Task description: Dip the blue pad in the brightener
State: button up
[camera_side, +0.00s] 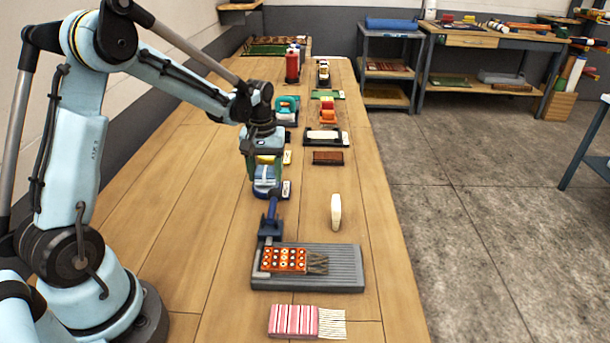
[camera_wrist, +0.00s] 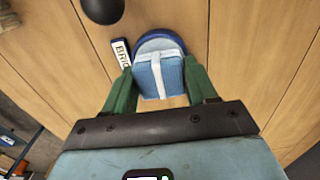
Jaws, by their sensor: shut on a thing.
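My gripper (camera_wrist: 158,74) is shut on the blue pad (camera_wrist: 160,80), which has a white band across it; its green fingers press the pad's two sides. The pad also shows in the side view (camera_side: 266,173), below my gripper (camera_side: 265,162). A round dark blue dish (camera_wrist: 160,43) lies under and just beyond the pad, and shows in the side view (camera_side: 264,192). A white label (camera_wrist: 121,51) reading "BRI…" sits beside the dish. The pad overlaps the dish; I cannot tell whether it touches the inside.
A grey ribbed board (camera_side: 335,265) with a small red patterned rug (camera_side: 284,260) lies nearer. Teal (camera_side: 287,104) and red-orange (camera_side: 328,112) items stand farther back.

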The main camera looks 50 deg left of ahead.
aim_at(265, 170)
jog(key=shift+r, duration=3)
